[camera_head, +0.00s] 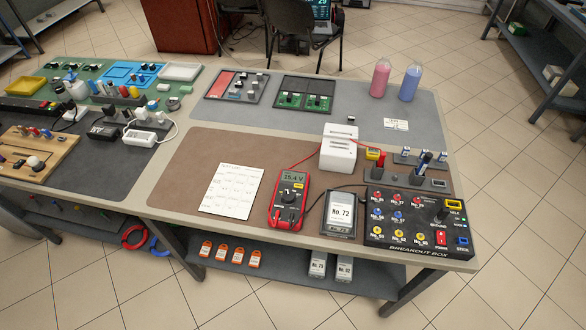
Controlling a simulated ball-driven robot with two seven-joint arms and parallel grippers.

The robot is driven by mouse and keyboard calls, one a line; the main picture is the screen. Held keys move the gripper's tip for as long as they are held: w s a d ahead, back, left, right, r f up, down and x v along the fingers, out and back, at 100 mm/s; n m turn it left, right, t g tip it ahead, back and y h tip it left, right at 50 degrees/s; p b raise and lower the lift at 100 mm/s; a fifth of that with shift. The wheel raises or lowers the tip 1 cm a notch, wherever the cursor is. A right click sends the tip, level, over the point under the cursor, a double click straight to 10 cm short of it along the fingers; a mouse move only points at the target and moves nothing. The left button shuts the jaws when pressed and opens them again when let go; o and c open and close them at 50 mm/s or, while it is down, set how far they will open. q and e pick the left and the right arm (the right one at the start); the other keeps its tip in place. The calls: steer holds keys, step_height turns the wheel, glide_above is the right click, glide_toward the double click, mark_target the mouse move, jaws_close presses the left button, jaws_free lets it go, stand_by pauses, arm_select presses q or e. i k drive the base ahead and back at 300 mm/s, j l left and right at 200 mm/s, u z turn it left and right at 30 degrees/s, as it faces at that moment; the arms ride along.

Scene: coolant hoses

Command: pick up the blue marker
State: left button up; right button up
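No thing in view can be surely told as the blue marker. A dark blue, pen-like thing (424,161) stands tilted on the right table, behind the breakout box. It is small, and I cannot tell whether it is a marker or a probe. Several small coloured upright pieces (36,132), some red and some bluish, stand on the wooden board (62,150) at the far left; they are too small to tell apart. Neither of my grippers is in view.
The breakout box (415,222), a red multimeter (288,200), a grey No. 72 unit (341,213), a white printer-like box (338,148) and a paper sheet (231,190) crowd the front. Red (380,78) and blue (410,83) bottles stand behind.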

mark_target(429, 156)
steer(key=l+u, duration=0.1)
steer(key=u, duration=0.45)
steer(key=k+l+u, duration=0.1)
steer(key=l+u, duration=0.25)
steer(key=k+l+u, duration=0.15)
steer(key=l+u, duration=0.15)
steer(key=k+l+u, duration=0.2)
steer(key=l+u, duration=0.15)
